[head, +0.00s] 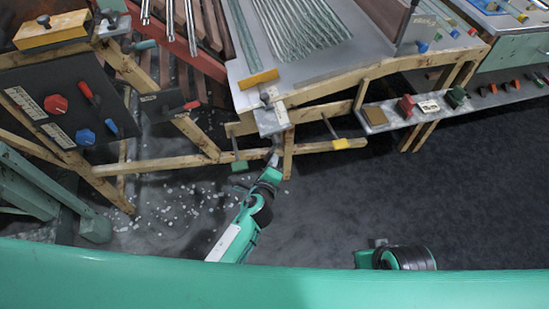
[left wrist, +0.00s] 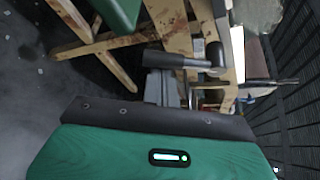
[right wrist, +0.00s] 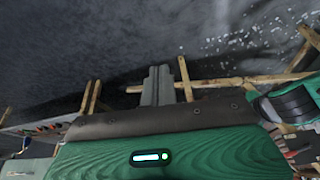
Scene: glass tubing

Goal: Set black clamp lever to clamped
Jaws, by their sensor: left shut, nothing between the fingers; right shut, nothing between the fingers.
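A black lever (left wrist: 172,60) with a thick round handle lies across the left wrist view, with a rounded pivot end at its right. In the head view a small dark lever (head: 266,98) shows on the grey plate at the table corner; I cannot tell its setting. My left gripper (head: 274,158) is shut and empty, below the grey plate (head: 272,122). In the left wrist view its fingers (left wrist: 163,84) are just below the black handle; I cannot tell whether they touch. My right gripper (right wrist: 158,80) is shut and empty over the dark floor, away from the table.
A green handle (head: 240,166) and a yellow handle (head: 341,143) hang on rods below the wooden frame (head: 320,115). A black panel with red and blue knobs (head: 56,104) stands at left. A shelf (head: 415,112) with coloured blocks is at right.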

